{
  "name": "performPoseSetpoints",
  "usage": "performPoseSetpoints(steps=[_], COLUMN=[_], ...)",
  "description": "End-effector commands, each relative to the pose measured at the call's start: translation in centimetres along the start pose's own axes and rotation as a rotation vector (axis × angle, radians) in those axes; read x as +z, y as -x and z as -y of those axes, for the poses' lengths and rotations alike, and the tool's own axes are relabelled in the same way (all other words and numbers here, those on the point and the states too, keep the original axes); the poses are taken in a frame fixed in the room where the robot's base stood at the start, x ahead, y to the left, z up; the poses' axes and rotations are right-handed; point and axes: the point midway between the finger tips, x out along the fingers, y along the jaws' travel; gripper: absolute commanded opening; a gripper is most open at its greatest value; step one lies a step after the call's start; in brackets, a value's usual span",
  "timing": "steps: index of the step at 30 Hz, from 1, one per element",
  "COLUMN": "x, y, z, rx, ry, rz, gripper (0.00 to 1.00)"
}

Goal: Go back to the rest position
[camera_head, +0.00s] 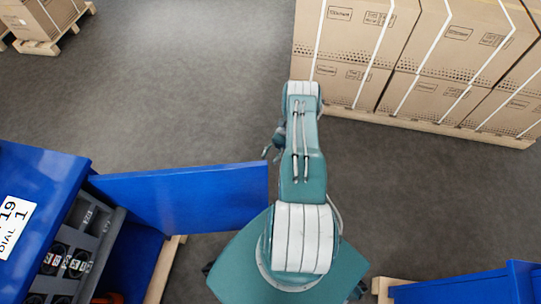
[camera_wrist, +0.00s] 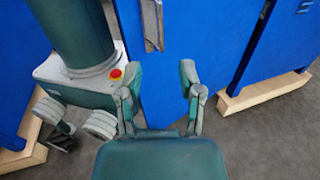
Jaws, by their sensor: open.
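My gripper (camera_wrist: 161,78) shows in the wrist view with its two green fingers spread apart. Nothing is between the fingers. Blue panels stand beyond the fingertips, and I cannot tell how far off they are. In the head view my green and white arm reaches forward over the grey floor, and its links hide most of the gripper.
A blue cabinet (camera_head: 40,170) stands at the left in the head view, its blue door (camera_head: 190,197) swung out toward my arm. Dark crimpers (camera_head: 65,262) sit inside. Strapped cartons (camera_head: 445,60) stand on a pallet at upper right. Open floor (camera_head: 190,90) lies at upper left.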

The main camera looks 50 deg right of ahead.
Motion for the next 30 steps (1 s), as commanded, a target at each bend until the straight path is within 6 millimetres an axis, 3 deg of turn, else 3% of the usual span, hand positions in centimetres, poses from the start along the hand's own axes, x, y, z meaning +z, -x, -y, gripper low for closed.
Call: performPoseSetpoints(steps=[11, 14, 20, 30], x=[0.8, 2.9, 9.2, 19.8], y=[0.2, 0.9, 1.6, -0.1], z=[0.5, 1.8, 5.1, 9.4], rx=[0.012, 0.046, 0.144, 0.302], ry=[0.005, 0.021, 0.072, 0.195], rz=[-0.021, -0.083, -0.258, -0.546], gripper=[0.48, 0.48, 0.48, 0.48])
